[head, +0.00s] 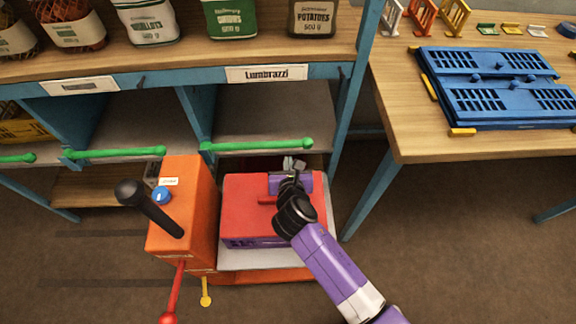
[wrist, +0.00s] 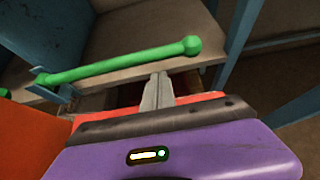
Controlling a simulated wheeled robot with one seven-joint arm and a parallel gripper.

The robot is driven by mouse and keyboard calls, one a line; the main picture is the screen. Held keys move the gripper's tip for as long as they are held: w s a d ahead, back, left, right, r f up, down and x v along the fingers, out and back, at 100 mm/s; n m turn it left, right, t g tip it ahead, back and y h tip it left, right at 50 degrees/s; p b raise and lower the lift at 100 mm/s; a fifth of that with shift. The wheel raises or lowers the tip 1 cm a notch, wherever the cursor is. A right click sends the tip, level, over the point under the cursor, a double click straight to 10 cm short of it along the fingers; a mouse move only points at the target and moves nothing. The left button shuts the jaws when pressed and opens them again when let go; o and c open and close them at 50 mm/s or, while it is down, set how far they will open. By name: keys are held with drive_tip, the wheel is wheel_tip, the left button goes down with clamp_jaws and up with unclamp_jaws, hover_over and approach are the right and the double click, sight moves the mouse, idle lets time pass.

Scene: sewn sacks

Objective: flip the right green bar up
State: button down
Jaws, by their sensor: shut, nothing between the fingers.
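The right green bar (head: 258,146) lies across the front of the right shelf bay, close to level, with a round knob at its right end. In the wrist view the green bar (wrist: 120,62) runs from lower left up to its knob at the right. My gripper (head: 295,163) is shut and empty, just below and in front of the bar near its right part. In the wrist view the fingertips (wrist: 160,76) point at the shelf edge just under the bar. I cannot tell whether they touch it.
A second green bar (head: 115,153) is on the bay to the left. An orange machine (head: 182,215) with a black lever and a red box (head: 240,195) stand below the shelf. Sacks (head: 232,18) fill the upper shelf.

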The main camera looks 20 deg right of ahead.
drive_tip(key=b+x, duration=0.1)
drive_tip(key=x, duration=0.5)
idle(0.3)
